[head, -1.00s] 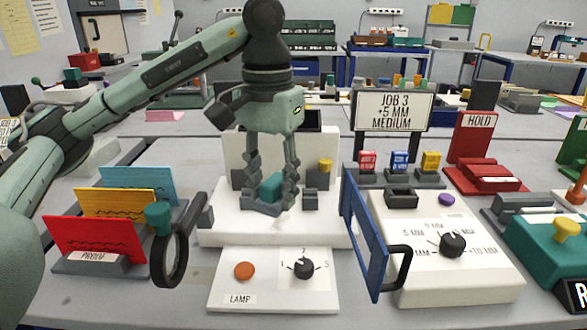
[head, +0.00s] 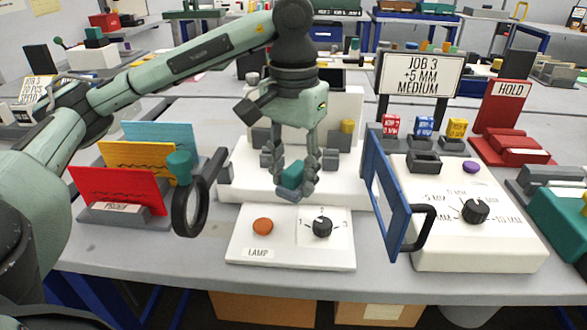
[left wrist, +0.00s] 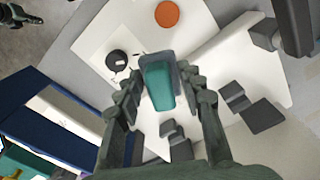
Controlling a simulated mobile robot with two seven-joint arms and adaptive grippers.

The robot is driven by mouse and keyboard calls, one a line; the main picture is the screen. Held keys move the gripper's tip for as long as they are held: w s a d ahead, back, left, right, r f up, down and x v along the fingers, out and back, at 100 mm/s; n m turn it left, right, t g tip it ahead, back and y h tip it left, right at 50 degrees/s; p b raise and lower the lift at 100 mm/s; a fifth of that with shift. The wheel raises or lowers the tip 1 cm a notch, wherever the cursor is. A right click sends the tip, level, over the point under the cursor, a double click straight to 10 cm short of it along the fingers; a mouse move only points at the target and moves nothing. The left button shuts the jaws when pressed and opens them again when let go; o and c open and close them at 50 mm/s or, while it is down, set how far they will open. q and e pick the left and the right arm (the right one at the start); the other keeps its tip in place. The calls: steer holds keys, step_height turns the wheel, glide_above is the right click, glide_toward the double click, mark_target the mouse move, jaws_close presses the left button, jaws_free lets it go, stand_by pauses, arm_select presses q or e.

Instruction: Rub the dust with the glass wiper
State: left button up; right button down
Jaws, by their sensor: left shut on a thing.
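My left gripper (head: 292,172) is shut on the glass wiper (head: 292,178), a teal block with a grey-blue pad. It holds the wiper over the front part of the white plotter base (head: 238,172), just behind the lamp panel. In the left wrist view the wiper (left wrist: 160,88) sits between the two fingers (left wrist: 161,100). I cannot tell whether its pad touches the surface. I cannot make out the dust; the wiper and fingers hide part of the base. My right gripper is not in view.
The lamp panel (head: 285,255) with an orange button and black knob lies in front. A blue-framed panel (head: 387,190) and a white dial box (head: 445,240) stand right. A ring magnifier (head: 190,207) and coloured cards (head: 118,188) stand left.

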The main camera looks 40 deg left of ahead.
arm_select(q)
steer(key=shift+f+b, duration=1.1)
stand_by(0.6)
steer(key=shift+r, duration=0.1)
